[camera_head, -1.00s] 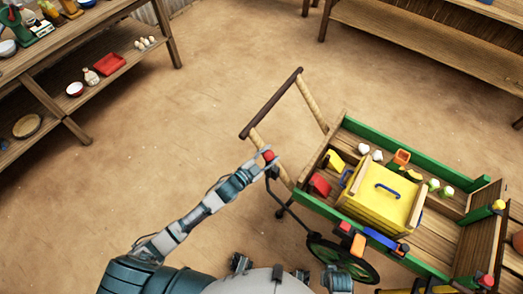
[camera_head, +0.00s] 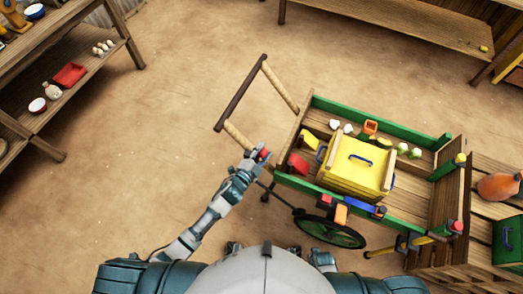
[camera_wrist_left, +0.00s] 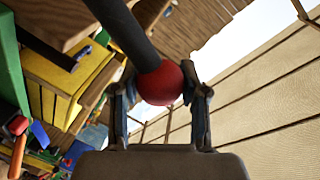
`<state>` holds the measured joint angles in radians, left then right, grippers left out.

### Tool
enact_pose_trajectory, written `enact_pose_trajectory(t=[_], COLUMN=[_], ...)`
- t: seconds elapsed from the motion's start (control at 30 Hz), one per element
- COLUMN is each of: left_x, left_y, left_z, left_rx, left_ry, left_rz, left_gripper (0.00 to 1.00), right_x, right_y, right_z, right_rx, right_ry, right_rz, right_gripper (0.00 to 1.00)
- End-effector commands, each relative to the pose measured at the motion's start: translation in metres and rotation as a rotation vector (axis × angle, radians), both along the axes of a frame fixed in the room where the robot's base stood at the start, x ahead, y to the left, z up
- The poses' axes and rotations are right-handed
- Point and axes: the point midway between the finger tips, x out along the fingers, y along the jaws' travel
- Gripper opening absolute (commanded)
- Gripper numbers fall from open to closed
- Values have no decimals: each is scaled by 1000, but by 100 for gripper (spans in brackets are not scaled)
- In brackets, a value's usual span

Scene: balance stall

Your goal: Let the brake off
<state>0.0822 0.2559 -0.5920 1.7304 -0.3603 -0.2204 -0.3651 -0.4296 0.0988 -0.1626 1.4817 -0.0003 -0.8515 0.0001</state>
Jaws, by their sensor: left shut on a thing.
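The brake lever ends in a red ball knob (camera_head: 264,153), which also shows large in the left wrist view (camera_wrist_left: 160,83). Its dark shaft (camera_wrist_left: 122,28) runs up and left from the knob in that view. My left gripper (camera_head: 260,154) is shut on the red knob, with one finger on each side of it. The lever stands at the handle end of a green-sided wooden cart (camera_head: 408,207), beside its handle frame (camera_head: 240,95). The foot of the lever is partly hidden by my arm and the cart. My right gripper is not in view.
The cart carries a yellow box (camera_head: 350,178) and several small coloured things, and has a dark wheel (camera_head: 330,232). A shelf (camera_head: 60,75) stands at the left and a wooden bench (camera_head: 400,22) at the back. The floor left of the cart is clear.

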Motion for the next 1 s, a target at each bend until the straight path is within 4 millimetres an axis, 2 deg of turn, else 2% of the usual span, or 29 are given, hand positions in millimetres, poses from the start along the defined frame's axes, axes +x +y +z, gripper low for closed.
enact_pose_trajectory(t=[0.23, 0.27, 0.33, 0.37, 0.73, 0.87, 1.0], left_x=[-3, -3, -3, -3, -6, -23, -52], left_y=[-3, -3, -3, -3, 2, 11, 25], left_z=[-4, -4, -4, -4, -2, -1, 4], left_rx=[5, 4, 4, 4, 2, 3, 4], left_ry=[6, 6, 6, 6, 4, 5, 6], left_rz=[-5, -5, -5, -5, -2, -3, -2], left_gripper=[0, 48, 66, 69, 69, 69, 69], right_x=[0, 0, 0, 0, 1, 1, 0], right_y=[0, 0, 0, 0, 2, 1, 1], right_z=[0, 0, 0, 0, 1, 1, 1], right_rx=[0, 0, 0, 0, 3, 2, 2], right_ry=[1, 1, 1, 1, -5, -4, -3], right_rz=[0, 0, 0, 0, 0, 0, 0], right_gripper=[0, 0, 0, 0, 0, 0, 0])
